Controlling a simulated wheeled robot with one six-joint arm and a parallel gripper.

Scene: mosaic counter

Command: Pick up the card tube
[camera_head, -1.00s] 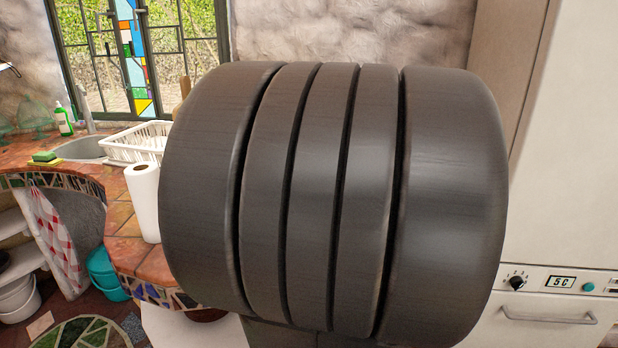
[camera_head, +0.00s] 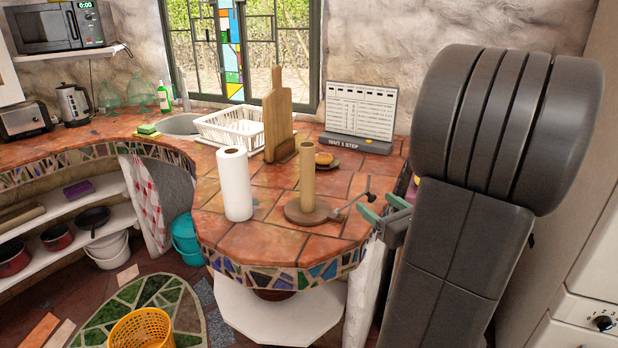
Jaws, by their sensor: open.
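The card tube (camera_head: 307,178) is a plain brown cylinder. It stands upright on a round wooden base (camera_head: 300,214) near the front of the tiled counter. My gripper (camera_head: 382,208) is open and empty, with green fingertips. It is to the right of the tube and apart from it, by the counter's right edge. Part of my gripper is hidden behind my dark arm.
A white paper roll (camera_head: 235,184) stands close left of the tube. Behind are a cutting board (camera_head: 277,120), a plate with a bun (camera_head: 324,159), a dish rack (camera_head: 231,127) and a sign board (camera_head: 361,112).

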